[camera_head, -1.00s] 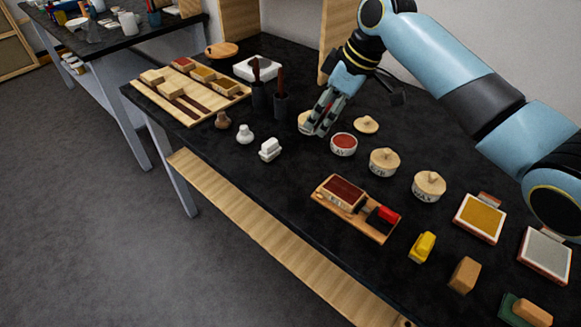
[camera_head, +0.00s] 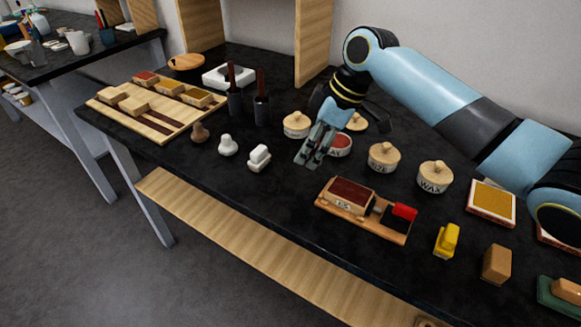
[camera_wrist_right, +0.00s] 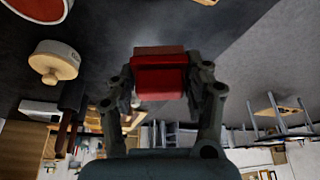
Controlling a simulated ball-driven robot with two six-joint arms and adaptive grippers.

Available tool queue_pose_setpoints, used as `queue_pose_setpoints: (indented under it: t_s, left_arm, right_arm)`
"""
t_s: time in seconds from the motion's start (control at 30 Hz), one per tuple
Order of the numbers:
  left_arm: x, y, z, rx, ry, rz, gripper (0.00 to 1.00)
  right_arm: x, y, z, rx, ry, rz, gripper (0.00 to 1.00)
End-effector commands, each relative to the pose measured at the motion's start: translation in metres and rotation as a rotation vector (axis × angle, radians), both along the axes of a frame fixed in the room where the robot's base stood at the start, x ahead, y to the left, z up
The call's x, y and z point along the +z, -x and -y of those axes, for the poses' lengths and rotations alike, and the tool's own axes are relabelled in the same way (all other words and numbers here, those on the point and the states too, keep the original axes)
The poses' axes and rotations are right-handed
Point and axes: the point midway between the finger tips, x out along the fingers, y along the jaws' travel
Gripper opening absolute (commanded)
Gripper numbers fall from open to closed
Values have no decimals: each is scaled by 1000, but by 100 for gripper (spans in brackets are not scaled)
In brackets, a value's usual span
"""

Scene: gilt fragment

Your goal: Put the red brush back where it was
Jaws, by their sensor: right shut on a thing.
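In the right wrist view, my right gripper (camera_wrist_right: 160,95) is shut on the red brush (camera_wrist_right: 160,80), a small block with a darker red upper face. In the head view, the right gripper (camera_head: 308,157) hangs over the black table beside the open red jar (camera_head: 338,146). The brush is hidden there behind the fingers. A wooden board (camera_head: 340,206) at the front carries a dark red block and a black piece with a red top (camera_head: 404,212). My left gripper is out of view.
Lidded jars (camera_head: 383,157) stand behind and to the right of the gripper. A yellow brush (camera_head: 447,240) and a brown block (camera_head: 496,264) are near the front edge. White pieces (camera_head: 259,158) and dark upright holders (camera_head: 261,110) are at left. Bare table lies in front of the gripper.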

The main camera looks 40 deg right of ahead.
Motion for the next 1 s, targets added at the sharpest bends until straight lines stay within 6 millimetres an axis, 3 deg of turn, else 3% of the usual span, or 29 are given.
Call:
queue_pose_setpoints:
  t_s: [0.1, 0.27, 0.6, 0.97, 1.0]
  left_arm:
    - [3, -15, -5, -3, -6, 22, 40]
    - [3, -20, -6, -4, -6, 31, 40]
    - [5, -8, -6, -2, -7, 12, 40]
    - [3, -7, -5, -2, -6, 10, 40]
    - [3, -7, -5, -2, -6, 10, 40]
  right_arm:
    - [-14, -19, -18, 0, -5, 1, 24]
    - [-25, -31, -27, 0, 1, 1, 24]
    - [-65, -32, -28, 0, 2, -1, 24]
    - [-69, -32, -28, -1, 2, 1, 24]
    - [-70, -32, -28, -1, 2, 1, 51]
